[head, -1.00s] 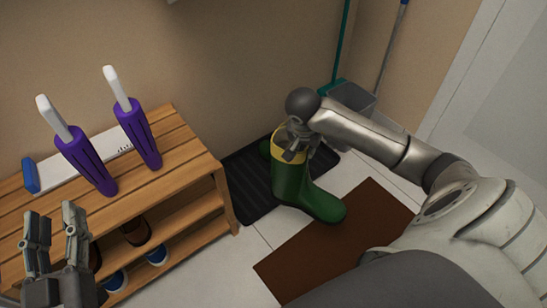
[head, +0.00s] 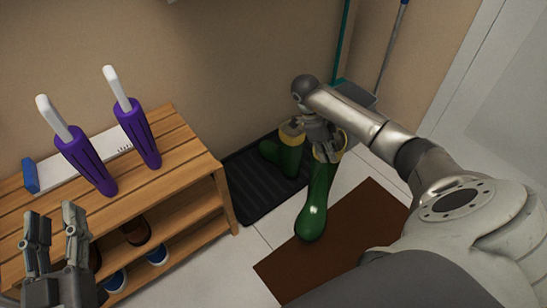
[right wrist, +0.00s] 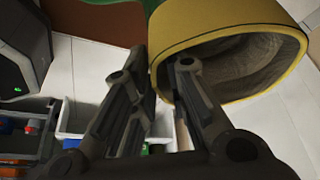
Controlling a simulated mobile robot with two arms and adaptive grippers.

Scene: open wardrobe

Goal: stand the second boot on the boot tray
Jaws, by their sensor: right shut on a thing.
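One green boot with a yellow rim (head: 283,156) stands on the black boot tray (head: 247,196), near its back right. My right gripper (head: 322,143) is shut on the rim of the second green boot (head: 316,203), right of the tray, toe towards me. In the right wrist view, one finger of the gripper (right wrist: 158,72) is inside the boot's opening and the other outside its yellow rim (right wrist: 215,28). I cannot tell whether its sole touches the floor. My left gripper (head: 54,213) is open and empty at the lower left, in front of the bench.
A brown mat (head: 365,220) lies on the tiles in front of the tray. A wooden bench (head: 188,150) with shoes below and two purple items with white handles (head: 137,132) stands left. A broom (head: 341,45) and another pole lean at the back right. The tray's front left is bare.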

